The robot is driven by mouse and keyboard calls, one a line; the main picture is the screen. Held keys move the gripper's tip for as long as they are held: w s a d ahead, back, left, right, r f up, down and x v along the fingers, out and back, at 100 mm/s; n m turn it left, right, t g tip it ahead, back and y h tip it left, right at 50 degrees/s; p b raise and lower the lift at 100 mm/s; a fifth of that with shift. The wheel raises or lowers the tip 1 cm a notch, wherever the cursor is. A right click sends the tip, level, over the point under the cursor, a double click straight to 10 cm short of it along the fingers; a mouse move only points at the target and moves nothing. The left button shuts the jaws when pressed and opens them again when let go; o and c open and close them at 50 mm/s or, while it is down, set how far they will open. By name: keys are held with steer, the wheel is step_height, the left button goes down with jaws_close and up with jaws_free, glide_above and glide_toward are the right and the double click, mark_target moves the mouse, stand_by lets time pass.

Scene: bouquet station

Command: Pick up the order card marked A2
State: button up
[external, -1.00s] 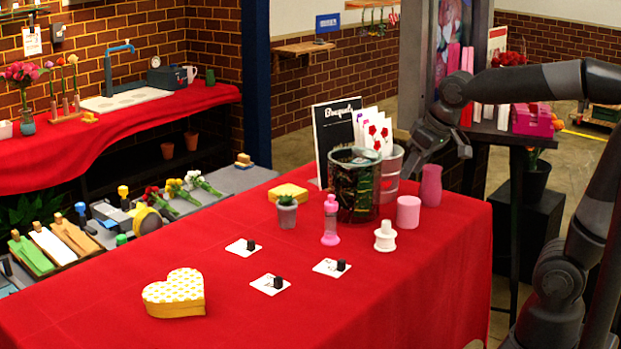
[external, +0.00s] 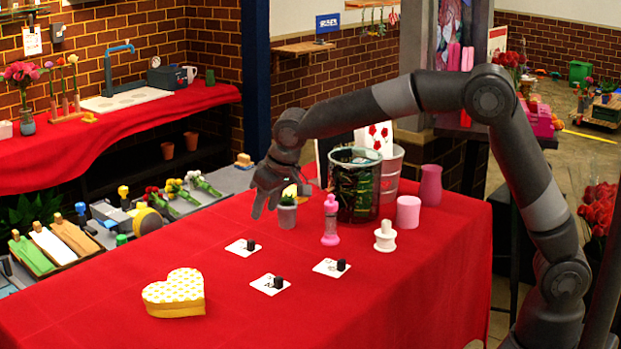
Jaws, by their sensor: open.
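One card (external: 239,248) is at the back left, one card (external: 264,287) at the front, and one card (external: 326,268) at the right. Their markings are too small to read, so I cannot tell which is A2. My gripper (external: 262,214) is open and empty, fingers pointing down. It hangs above the back edge of the table, behind the back left card and beside the small potted plant (external: 287,213).
Near my gripper stand a pink bottle (external: 330,222), a dark patterned bucket (external: 354,208), a white spool-shaped item (external: 385,238) and a pink cylinder (external: 408,213). A heart-shaped box (external: 173,294) sits at the front left. The red cloth (external: 400,300) at the front right is clear.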

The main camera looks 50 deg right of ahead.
mark_target(253, 242)
steer(key=x, duration=1.1)
steer(key=shift+w, duration=0.15)
steer(key=shift+c, duration=0.2)
jaws_close()
